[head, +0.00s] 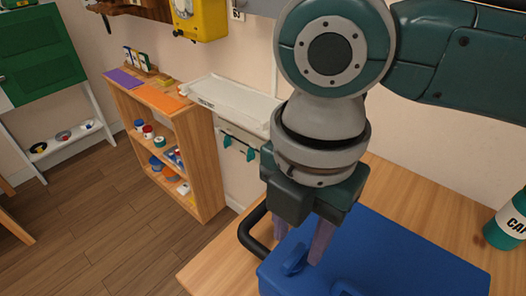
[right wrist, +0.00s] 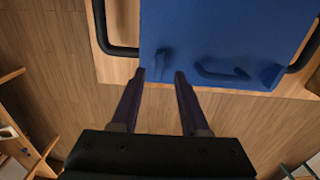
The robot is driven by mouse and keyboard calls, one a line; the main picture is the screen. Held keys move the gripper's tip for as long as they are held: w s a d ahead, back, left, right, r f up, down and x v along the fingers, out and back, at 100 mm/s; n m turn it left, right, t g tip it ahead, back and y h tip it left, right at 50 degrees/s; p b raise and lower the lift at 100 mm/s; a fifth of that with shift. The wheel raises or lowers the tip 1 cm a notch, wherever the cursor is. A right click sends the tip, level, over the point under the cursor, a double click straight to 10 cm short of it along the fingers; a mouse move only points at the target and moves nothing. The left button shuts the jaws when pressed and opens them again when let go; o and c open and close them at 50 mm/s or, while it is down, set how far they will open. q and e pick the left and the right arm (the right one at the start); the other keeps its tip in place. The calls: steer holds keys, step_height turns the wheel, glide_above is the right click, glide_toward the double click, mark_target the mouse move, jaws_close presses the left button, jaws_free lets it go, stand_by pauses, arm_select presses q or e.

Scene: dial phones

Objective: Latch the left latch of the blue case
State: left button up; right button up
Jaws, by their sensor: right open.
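The blue case (head: 400,255) lies closed on a wooden table, and it fills the top of the right wrist view (right wrist: 225,28). A blue latch (head: 295,259), the left one, is at its front edge and appears to stick up from the case; it also shows in the right wrist view (right wrist: 162,60). The blue handle (right wrist: 220,73) is beside it. My right gripper (head: 301,246) points down at this edge, open, with its fingers (right wrist: 159,77) to either side of the latch. I cannot tell whether they touch it. My left gripper is out of view.
A black bar (head: 250,232) curves out from the table (head: 215,273) at the left. A teal can (head: 507,222) stands at the right. A wooden shelf (head: 208,165) with small items and a white tray (head: 232,100) are farther back. Open floor lies at left.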

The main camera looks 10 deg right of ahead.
mark_target(295, 254)
steer(key=shift+f, duration=1.7)
steer(key=shift+c, duration=0.2)
jaws_close()
